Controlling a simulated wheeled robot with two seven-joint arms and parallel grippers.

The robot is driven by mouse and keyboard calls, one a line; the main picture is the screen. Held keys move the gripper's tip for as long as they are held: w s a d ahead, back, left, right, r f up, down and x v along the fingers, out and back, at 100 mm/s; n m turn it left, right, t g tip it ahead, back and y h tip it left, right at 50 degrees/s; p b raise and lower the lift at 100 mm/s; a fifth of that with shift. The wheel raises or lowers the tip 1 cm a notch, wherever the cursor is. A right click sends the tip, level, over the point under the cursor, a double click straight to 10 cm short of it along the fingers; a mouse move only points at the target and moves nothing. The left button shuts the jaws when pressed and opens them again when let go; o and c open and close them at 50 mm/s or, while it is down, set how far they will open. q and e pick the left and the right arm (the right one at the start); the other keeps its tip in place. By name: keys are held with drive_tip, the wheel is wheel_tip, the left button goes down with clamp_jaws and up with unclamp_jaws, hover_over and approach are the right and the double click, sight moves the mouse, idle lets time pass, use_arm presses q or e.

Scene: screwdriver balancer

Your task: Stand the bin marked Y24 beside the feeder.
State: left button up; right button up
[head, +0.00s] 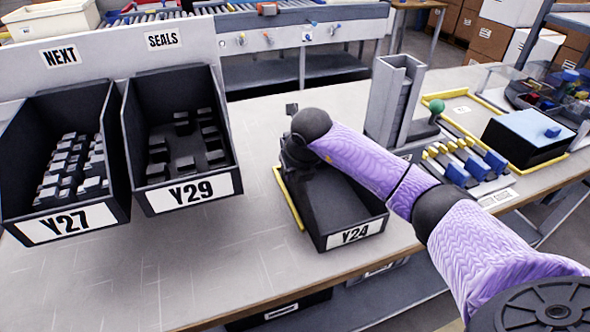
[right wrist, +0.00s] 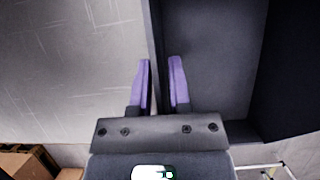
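The black bin marked Y24 (head: 350,236) stands upright on the light worktop, its label facing the front edge. My right gripper (head: 296,160) is at the bin's back left side. In the right wrist view my right gripper's two purple fingers (right wrist: 161,62) straddle a thin wall of the bin (right wrist: 215,60), with only a narrow gap between them filled by the wall. The fingertips are hidden in the head view. A tall grey upright unit (head: 394,98), which may be the feeder, stands behind and right of the bin. My left gripper is not in view.
Bins marked Y27 (head: 68,226) and Y29 (head: 188,194) hold dark parts at the left. A yellow line (head: 288,198) runs along the Y24 bin's left side. A green knob (head: 436,106), blue-handled tools (head: 455,172) and a blue-topped box (head: 528,138) are right. The front left worktop is clear.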

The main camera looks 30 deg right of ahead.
drive_tip(key=shift+o, duration=1.1)
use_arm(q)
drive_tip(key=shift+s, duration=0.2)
use_arm(e)
drive_tip(key=shift+s+r, duration=0.1)
drive_tip(key=shift+r, duration=0.15)
drive_tip(key=p+v, duration=0.3)
drive_tip(key=v, duration=0.6)
drive_tip(key=shift+s+r, duration=0.1)
drive_tip(key=shift+r, duration=0.05)
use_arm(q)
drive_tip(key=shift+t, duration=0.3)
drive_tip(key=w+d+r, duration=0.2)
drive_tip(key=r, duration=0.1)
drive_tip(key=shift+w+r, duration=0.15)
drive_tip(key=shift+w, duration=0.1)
